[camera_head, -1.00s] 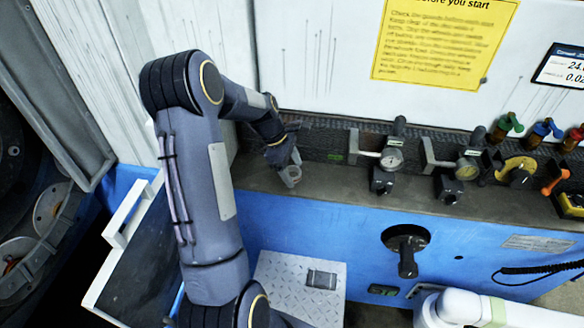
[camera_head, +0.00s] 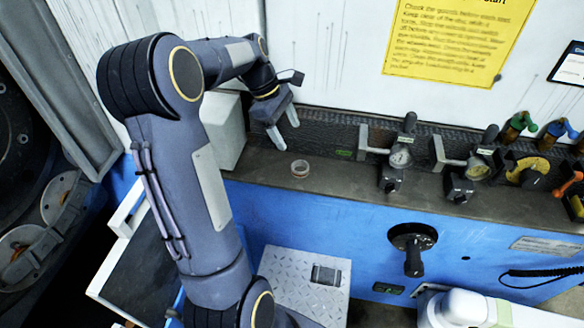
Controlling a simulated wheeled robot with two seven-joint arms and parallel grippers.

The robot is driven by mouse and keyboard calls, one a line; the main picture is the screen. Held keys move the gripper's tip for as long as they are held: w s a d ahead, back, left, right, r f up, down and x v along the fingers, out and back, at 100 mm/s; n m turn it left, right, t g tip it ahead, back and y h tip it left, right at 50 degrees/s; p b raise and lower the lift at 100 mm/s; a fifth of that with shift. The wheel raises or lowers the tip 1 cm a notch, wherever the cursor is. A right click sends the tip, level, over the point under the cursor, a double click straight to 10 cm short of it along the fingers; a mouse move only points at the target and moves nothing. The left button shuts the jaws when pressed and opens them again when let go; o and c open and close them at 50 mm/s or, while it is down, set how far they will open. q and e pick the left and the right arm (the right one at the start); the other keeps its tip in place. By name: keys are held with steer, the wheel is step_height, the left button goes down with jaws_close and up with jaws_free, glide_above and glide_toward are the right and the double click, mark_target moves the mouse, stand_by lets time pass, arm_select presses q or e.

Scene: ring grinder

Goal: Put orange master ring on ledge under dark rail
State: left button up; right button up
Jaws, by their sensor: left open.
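A small ring (camera_head: 300,168) with a pale rim and a reddish-brown lower wall lies on the dark grey ledge (camera_head: 330,186); it is the likely orange master ring, though its colour looks dull. The dark rail (camera_head: 335,135) runs along the back of the ledge, against the pale wall. The ring sits on the ledge in front of the rail, apart from it. My left gripper (camera_head: 284,131) is open and empty, above and a little left of the ring, its fingers clear of it. My right gripper is not in view.
Coloured handles (camera_head: 520,122) stand further right. A grey box (camera_head: 223,128) is at the left end of the ledge. A black knob (camera_head: 412,245) sticks out of the blue front.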

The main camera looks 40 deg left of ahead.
arm_select(q)
steer(key=s+d+r+m+t, duration=0.1)
steer(key=s+d+r+m, duration=0.45)
steer(key=d, duration=0.25)
steer(key=s+d+f+m+t, duration=0.2)
steer(key=s+d+f+m, duration=0.2)
steer(key=s+d+m, duration=0.9)
steer(key=shift+s+m+t, duration=0.3)
steer(key=shift+s+m, duration=0.35)
steer(key=shift+d, duration=0.1)
